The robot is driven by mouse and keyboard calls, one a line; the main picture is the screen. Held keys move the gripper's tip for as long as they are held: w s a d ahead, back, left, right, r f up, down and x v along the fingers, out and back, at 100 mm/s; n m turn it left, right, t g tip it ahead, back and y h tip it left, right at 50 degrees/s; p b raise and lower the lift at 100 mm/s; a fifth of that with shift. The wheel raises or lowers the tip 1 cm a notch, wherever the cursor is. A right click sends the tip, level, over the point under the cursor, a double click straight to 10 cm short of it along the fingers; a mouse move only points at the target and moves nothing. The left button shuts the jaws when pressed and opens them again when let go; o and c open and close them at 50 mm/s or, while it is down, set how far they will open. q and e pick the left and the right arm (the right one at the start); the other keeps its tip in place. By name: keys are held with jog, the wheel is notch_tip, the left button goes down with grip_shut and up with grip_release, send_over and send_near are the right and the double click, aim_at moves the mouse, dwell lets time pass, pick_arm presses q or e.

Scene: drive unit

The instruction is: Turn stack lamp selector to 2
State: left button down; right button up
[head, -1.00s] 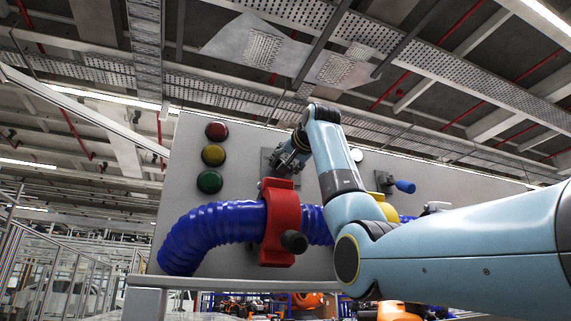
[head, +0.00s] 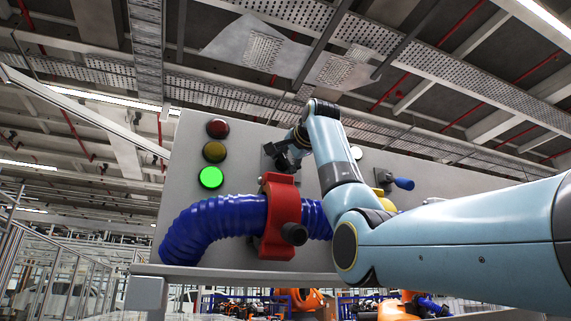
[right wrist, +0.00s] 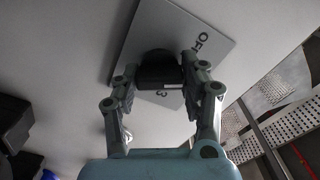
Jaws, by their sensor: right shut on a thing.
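The stack lamp selector is a black knob (right wrist: 158,70) on a grey plate (right wrist: 203,22) in the right wrist view. The plate shows "OFF" and a "3"; other marks are hidden. My right gripper (right wrist: 160,80) is shut on the knob, with a finger on each side. In the head view the right gripper (head: 284,155) is at the panel, and the arm hides much of the selector. The stack lamps are red (head: 217,128), amber (head: 214,152) and green (head: 211,177). Green is brightly lit; red and amber look dark. My left gripper is not in view.
A blue corrugated hose (head: 215,220) runs below the selector through a red clamp (head: 279,215) with a black knob. A blue-handled lever (head: 403,184) is right of my arm on the grey panel (head: 440,178). A ledge (head: 240,272) runs along the panel's bottom.

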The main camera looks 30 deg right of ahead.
jog(key=m+b, duration=0.1)
jog(key=m, duration=0.4)
jog(key=shift+f+m, duration=0.1)
jog(key=shift+m, duration=0.2)
jog(key=shift+m+b, duration=0.7)
jog(key=shift+m, duration=1.3)
jog(key=o, duration=1.2)
jog(key=v, duration=1.2)
jog(key=shift+d+f, duration=0.1)
